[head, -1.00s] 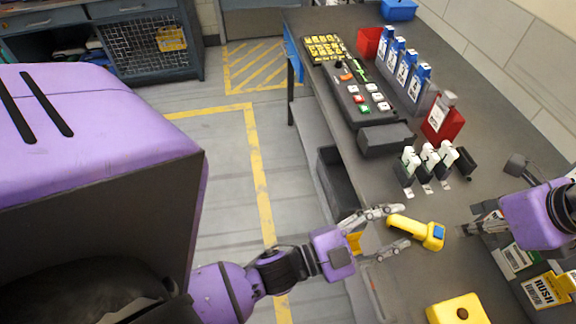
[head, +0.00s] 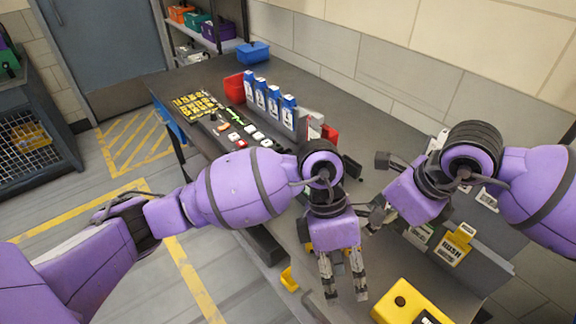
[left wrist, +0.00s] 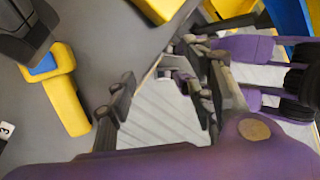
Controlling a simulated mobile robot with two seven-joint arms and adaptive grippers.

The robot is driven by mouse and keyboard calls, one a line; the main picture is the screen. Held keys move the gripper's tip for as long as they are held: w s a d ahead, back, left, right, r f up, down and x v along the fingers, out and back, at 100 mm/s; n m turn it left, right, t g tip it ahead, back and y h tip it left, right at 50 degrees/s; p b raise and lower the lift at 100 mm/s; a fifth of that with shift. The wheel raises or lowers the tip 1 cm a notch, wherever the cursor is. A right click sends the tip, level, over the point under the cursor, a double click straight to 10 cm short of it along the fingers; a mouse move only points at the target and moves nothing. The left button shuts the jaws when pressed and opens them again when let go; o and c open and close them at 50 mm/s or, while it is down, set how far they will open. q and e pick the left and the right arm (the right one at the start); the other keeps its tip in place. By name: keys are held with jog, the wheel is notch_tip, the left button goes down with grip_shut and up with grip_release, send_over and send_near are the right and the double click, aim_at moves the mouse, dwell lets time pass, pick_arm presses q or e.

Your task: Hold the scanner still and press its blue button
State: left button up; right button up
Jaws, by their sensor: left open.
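The yellow scanner (left wrist: 69,100) lies on the dark table at the left of the left wrist view. Its blue button (left wrist: 42,65) faces up, and a dark part partly covers its end. In the head view my left arm mostly hides the scanner. My left gripper (head: 343,282) is open and empty, its fingers pointing toward the bottom of the picture. In the left wrist view its fingers stand apart, with the scanner to their left, outside them. My right gripper (head: 376,214) is close beside the left wrist; its fingers are too hidden to tell their state.
A yellow box with a black knob (head: 407,304) stands at the table's near end. A box with a RUSH label (head: 453,246) is at right.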

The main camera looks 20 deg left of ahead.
aim_at(309, 248)
pick_arm(q)
jog(key=w+a+r+t+y, duration=0.1)
jog(key=w, duration=0.2)
jog(key=w+a+r+t+y, duration=0.1)
jog(key=w+a, duration=0.1)
jog(key=w, duration=0.2)
jog(key=w+a+t+y, duration=0.1)
jog(key=w+a, duration=0.1)
jog(key=w, duration=0.1)
jog(key=shift+w+r+t+y, duration=0.2)
jog(key=shift+r+t+y, duration=0.1)
jog(key=shift+r+y, duration=0.1)
jog(key=shift+f, duration=3.9)
jog(key=shift+w, duration=0.1)
grip_shut()
pick_arm(e)
grip_shut()
pick_arm(q)
jog(key=shift+a, duration=0.1)
pick_arm(e)
jog(key=shift+s+a, duration=0.15)
